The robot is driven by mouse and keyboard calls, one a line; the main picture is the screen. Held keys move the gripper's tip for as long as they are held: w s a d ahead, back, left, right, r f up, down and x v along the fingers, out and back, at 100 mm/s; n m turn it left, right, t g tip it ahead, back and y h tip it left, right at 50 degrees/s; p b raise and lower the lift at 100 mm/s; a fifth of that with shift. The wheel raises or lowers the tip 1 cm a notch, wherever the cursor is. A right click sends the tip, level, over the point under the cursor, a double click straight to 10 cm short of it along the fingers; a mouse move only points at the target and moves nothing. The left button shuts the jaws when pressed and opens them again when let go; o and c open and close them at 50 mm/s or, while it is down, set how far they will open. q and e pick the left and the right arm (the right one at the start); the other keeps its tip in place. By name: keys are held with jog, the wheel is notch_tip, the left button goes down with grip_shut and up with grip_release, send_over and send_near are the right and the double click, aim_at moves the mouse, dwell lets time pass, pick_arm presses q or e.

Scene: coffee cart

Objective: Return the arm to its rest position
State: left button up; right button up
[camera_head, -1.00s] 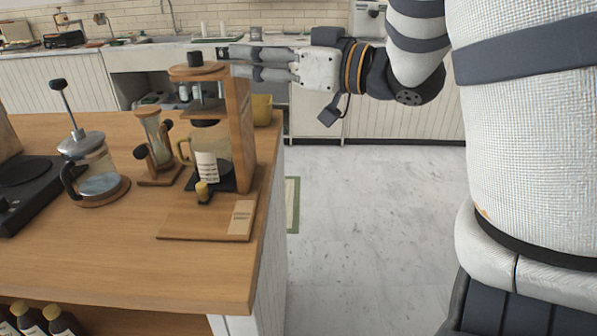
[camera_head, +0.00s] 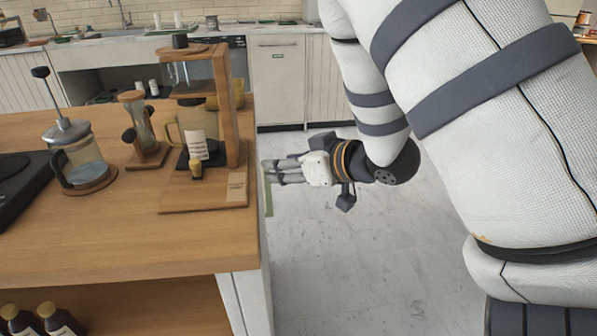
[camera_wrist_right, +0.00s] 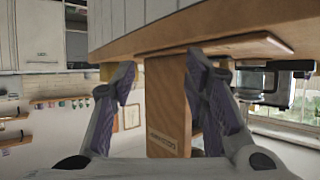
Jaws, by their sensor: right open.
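My right gripper (camera_head: 267,172) is open and empty, just off the right edge of the wooden cart top (camera_head: 100,240). Its fingers point left toward the wooden coffee stand (camera_head: 229,110). In the right wrist view the two fingers (camera_wrist_right: 163,78) are spread apart, with a labelled wooden panel (camera_wrist_right: 168,100) seen between them and nothing gripped. Whether a fingertip touches the cart edge, I cannot tell. My left gripper is not in view.
On the cart stand a glass carafe (camera_head: 188,128) within the stand, an hourglass-shaped wooden-framed piece (camera_head: 140,120) and a French press (camera_head: 82,160). Bottles (camera_head: 58,318) sit on the lower shelf. Pale floor (camera_head: 350,260) is free to the right. Cabinets (camera_head: 280,85) line the back.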

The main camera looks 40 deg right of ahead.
jog(key=shift+s+f, duration=0.2)
jog(key=shift+f, duration=0.1)
jog(key=s+a+f+m+g+h, duration=0.1)
jog(key=s+a+f+g, duration=0.15)
jog(key=s+f, duration=0.45)
jog(key=s+a+f+g, duration=0.1)
jog(key=s+f+g, duration=0.2)
jog(key=f, duration=0.8)
jog(key=s+a+f+g, duration=0.2)
jog(key=s+f+g, duration=0.1)
jog(key=s, duration=0.5)
jog(key=s+a+f+g, duration=0.3)
jog(key=s+f, duration=0.1)
jog(key=s, duration=0.4)
jog(key=s+a+f+g, duration=0.3)
jog(key=s, duration=0.5)
jog(key=shift+f+m, duration=0.3)
